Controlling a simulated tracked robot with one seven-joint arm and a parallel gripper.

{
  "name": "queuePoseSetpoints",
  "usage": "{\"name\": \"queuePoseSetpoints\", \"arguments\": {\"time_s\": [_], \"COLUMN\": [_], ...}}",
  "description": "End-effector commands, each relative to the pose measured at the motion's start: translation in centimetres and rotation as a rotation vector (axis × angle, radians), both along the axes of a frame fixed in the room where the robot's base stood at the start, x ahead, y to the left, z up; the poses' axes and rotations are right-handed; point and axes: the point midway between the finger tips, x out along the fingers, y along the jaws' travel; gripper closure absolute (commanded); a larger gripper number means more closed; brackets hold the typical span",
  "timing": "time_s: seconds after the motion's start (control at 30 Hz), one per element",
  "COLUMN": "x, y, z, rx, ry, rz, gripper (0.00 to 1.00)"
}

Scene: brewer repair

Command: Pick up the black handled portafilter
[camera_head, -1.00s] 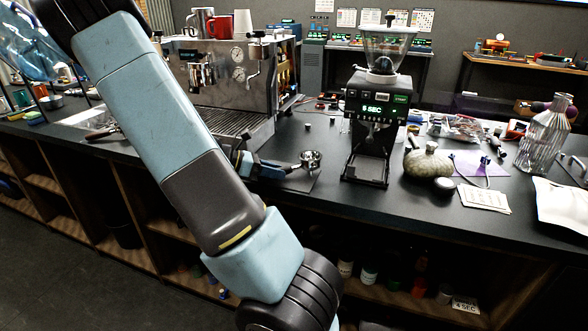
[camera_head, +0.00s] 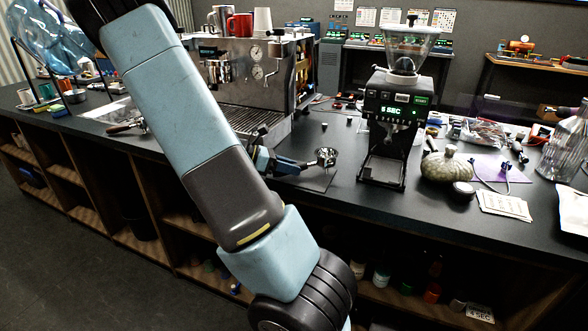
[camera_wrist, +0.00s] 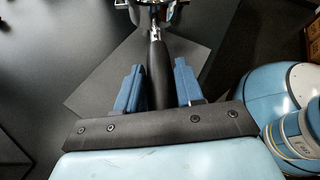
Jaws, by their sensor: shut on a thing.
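The portafilter has a black handle (camera_wrist: 157,60) and a metal basket (camera_head: 326,157). The basket is by a dark mat (camera_head: 318,180) on the counter, in front of the espresso machine and left of the grinder. My gripper (camera_wrist: 158,72) is shut on the black handle, with one blue finger on each side of it. In the head view my gripper (camera_head: 268,162) reaches the handle from the left. The metal head is partly cut off at the top of the wrist view. I cannot tell whether the portafilter touches the mat.
The espresso machine (camera_head: 250,85) stands behind my gripper, with cups on top. The grinder (camera_head: 395,115) stands close to the right of the basket. A round flask (camera_head: 447,167) and cards (camera_head: 503,204) lie further right. Open shelves are below the counter.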

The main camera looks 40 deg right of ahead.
Motion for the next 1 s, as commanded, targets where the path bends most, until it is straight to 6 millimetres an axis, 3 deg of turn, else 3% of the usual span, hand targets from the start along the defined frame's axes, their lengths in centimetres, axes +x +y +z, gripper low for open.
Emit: {"name": "queuePoseSetpoints", "arguments": {"time_s": [0.17, 0.47, 0.7, 1.0], "x": [0.0, 2.0, 3.9, 5.1], "y": [0.0, 4.8, 9.5, 12.6], "z": [2.5, 8.4, 10.5, 12.0], "rx": [0.0, 0.001, 0.0, -0.001], "ry": [-0.005, -0.007, -0.002, -0.001], "rz": [-0.001, 0.001, 0.001, 0.0], "gripper": [1.0, 1.0, 1.0, 1.0]}}
